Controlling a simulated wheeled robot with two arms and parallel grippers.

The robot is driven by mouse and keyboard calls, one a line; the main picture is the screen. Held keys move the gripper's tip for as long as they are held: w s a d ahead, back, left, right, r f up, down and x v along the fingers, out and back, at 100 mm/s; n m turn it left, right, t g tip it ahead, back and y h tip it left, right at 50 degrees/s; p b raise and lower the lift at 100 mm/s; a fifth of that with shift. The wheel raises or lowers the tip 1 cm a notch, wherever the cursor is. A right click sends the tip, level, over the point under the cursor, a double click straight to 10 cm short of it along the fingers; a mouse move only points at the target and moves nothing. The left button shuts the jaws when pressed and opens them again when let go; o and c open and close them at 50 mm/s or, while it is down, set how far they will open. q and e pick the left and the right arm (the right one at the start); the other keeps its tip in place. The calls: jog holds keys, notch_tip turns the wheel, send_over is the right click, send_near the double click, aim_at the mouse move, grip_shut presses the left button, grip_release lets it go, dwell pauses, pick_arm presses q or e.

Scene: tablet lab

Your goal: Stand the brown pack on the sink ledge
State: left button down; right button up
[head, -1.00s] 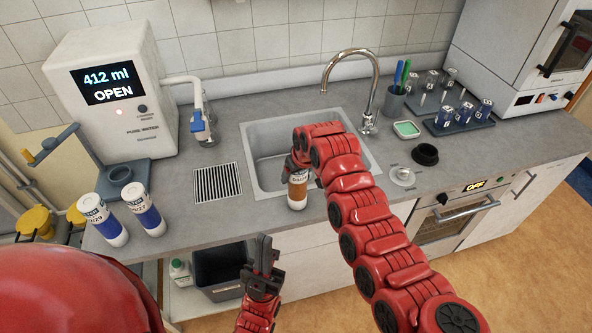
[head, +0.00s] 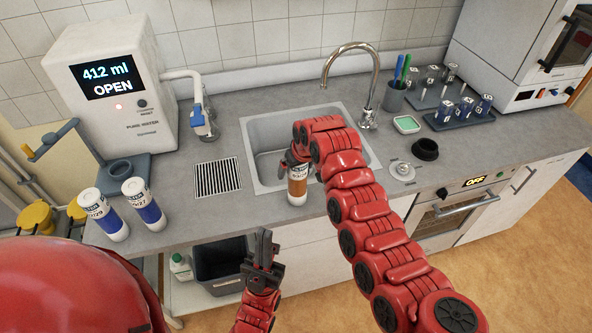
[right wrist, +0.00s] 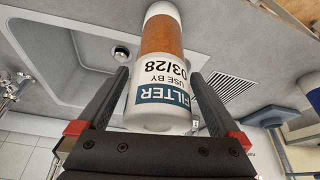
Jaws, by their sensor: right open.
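The brown pack (head: 297,187) is a white bottle-like filter with a brown band. It stands upright on the front ledge of the sink (head: 254,150), at the basin's near edge. My right gripper (head: 299,158) is at its upper part, partly hidden by my own arm. In the right wrist view the pack (right wrist: 161,50) sits between the two fingers of my open right gripper (right wrist: 160,76), with its label toward the camera. Whether a finger touches it I cannot tell. My left gripper (head: 264,246) is in front of the counter, its fingers close together and empty.
Two blue-banded filters (head: 144,204) (head: 104,214) stand at the counter's left. A drain grate (head: 217,177) lies left of the basin. The faucet (head: 366,90) rises behind the basin. A black ring (head: 425,149) and a clear lidded item (head: 402,171) lie to its right.

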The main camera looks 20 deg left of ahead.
jog(key=b+v, duration=0.4)
jog(key=v, duration=0.7)
jog(key=shift+b, duration=0.35)
